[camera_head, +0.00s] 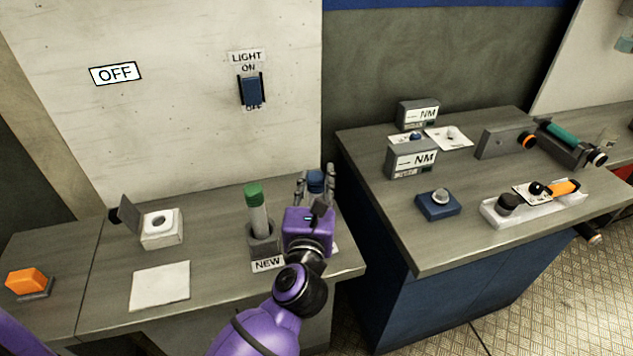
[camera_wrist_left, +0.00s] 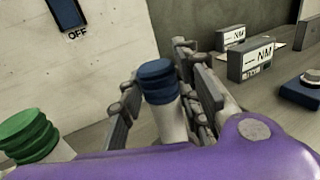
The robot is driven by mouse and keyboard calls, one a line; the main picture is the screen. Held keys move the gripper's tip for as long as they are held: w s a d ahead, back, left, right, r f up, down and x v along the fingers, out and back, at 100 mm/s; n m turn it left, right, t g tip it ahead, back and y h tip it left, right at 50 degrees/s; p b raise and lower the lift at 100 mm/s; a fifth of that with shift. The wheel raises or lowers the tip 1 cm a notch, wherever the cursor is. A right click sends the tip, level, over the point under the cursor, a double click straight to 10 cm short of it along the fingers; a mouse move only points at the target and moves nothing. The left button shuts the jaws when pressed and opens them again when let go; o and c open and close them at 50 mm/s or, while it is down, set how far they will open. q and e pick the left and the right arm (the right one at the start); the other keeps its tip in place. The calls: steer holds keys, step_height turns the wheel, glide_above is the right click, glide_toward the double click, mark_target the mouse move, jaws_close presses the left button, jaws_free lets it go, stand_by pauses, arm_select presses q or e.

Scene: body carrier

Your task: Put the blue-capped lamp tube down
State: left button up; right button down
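The blue-capped lamp tube (camera_wrist_left: 170,121) stands roughly upright between the fingers of my left gripper (camera_head: 316,184). Its blue cap (camera_head: 315,181) shows in the head view, and the cap is in the middle of the left wrist view (camera_wrist_left: 159,82). The fingers of my left gripper, also in the left wrist view (camera_wrist_left: 166,95), stand on either side of the tube with a visible gap, so they look open. The tube's lower end and whatever bears it are hidden behind my purple gripper body. My right gripper is not in view.
A green-capped tube (camera_head: 257,215) stands in a grey holder (camera_head: 262,243) marked NEW, close left of my gripper. A white box (camera_head: 161,231) with a raised lid and a white sheet (camera_head: 160,285) lie farther left. A wall switch (camera_head: 251,91) is behind. A second bench (camera_head: 400,226) is right.

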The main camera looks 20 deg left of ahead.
arm_select(q)
steer(key=shift+o, duration=1.3)
